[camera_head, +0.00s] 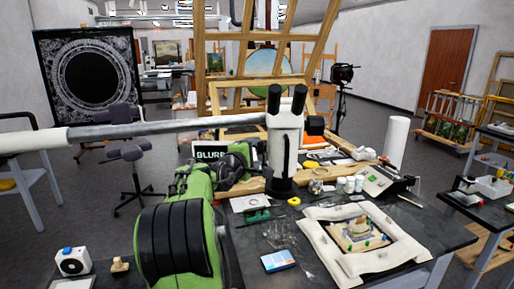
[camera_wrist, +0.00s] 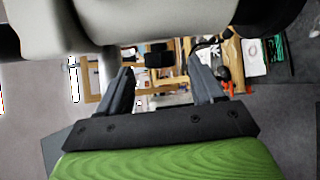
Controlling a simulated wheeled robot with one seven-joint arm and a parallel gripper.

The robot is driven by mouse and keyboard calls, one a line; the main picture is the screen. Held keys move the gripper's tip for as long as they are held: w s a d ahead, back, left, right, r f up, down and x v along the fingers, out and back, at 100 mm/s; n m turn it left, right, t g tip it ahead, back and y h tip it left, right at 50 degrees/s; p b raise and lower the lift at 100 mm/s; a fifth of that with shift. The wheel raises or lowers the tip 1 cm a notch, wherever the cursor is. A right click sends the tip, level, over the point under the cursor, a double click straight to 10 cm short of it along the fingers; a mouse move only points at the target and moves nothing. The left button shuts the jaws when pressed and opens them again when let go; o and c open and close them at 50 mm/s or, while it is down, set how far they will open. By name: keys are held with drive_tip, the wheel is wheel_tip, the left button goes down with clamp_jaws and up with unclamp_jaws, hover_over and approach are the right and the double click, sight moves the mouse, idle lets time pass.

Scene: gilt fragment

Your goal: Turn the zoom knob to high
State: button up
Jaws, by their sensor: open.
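A white stereo microscope head (camera_head: 284,140) with two black eyepieces hangs at the end of a long grey boom, upright above the worktable. A black knob (camera_head: 315,125) sticks out from its right side. I cannot tell whether this is the zoom knob, and no setting marks are readable. My gripper (camera_head: 242,158) is just left of the microscope's lower part, partly hidden by my green arm. In the wrist view my gripper (camera_wrist: 162,84) has its two dark fingers spread, with nothing held between them. A large pale rounded body crosses the top of that view, very close.
Wooden easels stand behind. The boom (camera_head: 165,128) crosses above my arm.

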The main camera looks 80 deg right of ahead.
drive_tip(key=shift+s+d+f, duration=0.1)
drive_tip(key=shift+d, duration=0.65)
drive_tip(key=shift+s+d+f, duration=0.1)
drive_tip(key=shift+d, duration=0.65)
drive_tip(key=shift+a, duration=0.1)
drive_tip(key=shift+c, duration=0.6)
drive_tip(key=c, duration=0.9)
drive_tip(key=shift+f+b, duration=0.15)
drive_tip(key=shift+b, duration=0.2)
drive_tip(key=shift+w+d+f+m+g+h+b, duration=0.25)
drive_tip(key=shift+m+g+h+b, duration=1.1)
drive_tip(key=shift+b, duration=1.4)
drive_tip(key=shift+s+d+f+m+g+h+b, duration=0.15)
drive_tip(key=shift+f+m+g+h+b, duration=0.2)
drive_tip(key=shift+m+g+h+b, duration=1.25)
drive_tip(key=shift+w+d+f+m+g+h+b, duration=0.1)
drive_tip(key=shift+f+m+g+h+b, duration=0.35)
drive_tip(key=shift+m+h+b, duration=2.25)
drive_tip(key=shift+r+n+g+y+b, duration=0.15)
drive_tip(key=shift+n+g+y+b, duration=0.45)
drive_tip(key=shift+n+y+b, duration=0.4)
